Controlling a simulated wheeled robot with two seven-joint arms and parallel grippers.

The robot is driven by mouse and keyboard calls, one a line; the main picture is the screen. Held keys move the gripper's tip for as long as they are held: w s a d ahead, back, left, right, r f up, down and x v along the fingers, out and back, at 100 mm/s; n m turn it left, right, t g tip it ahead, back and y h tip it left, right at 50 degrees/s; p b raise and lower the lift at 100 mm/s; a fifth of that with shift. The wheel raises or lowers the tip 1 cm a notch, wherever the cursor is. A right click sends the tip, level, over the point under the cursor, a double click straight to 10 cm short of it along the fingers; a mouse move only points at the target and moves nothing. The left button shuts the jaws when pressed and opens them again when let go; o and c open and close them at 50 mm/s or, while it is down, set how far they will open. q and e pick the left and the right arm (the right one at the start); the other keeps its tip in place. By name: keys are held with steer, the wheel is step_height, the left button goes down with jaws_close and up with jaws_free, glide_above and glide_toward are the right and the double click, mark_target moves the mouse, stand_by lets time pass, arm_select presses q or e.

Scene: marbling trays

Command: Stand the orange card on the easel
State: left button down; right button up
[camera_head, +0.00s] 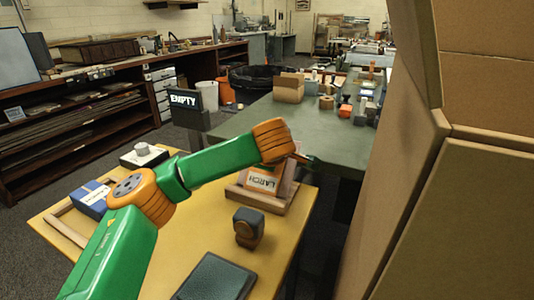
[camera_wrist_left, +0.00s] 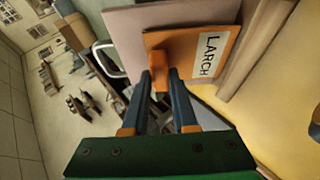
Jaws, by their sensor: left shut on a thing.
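The orange card (camera_wrist_left: 185,55) carries a white label reading LARCH. In the left wrist view my left gripper (camera_wrist_left: 159,78) has its two dark fingers shut on an orange part at the card's edge. Behind the card is the easel's pale pinkish back board (camera_wrist_left: 125,22), and a brown wooden ledge (camera_wrist_left: 255,50) runs beside the card's labelled end. In the head view the card (camera_head: 263,182) appears upright at the wooden easel (camera_head: 270,203), label low. My orange wrist hides its upper part and most of the gripper. I cannot tell whether the card rests on the ledge. My right gripper is out of view.
The easel stands on a yellow table (camera_head: 190,250). A dark block-like object (camera_head: 248,227) and a dark flat pad (camera_head: 217,278) lie in front of it. A blue-and-white box (camera_head: 90,199) is at the left. Large cardboard boxes (camera_head: 470,200) crowd the right side.

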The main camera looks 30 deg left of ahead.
arm_select(q)
steer(key=c, duration=0.6)
jaws_free()
steer(key=shift+s+r, duration=0.1)
steer(key=v, duration=0.7)
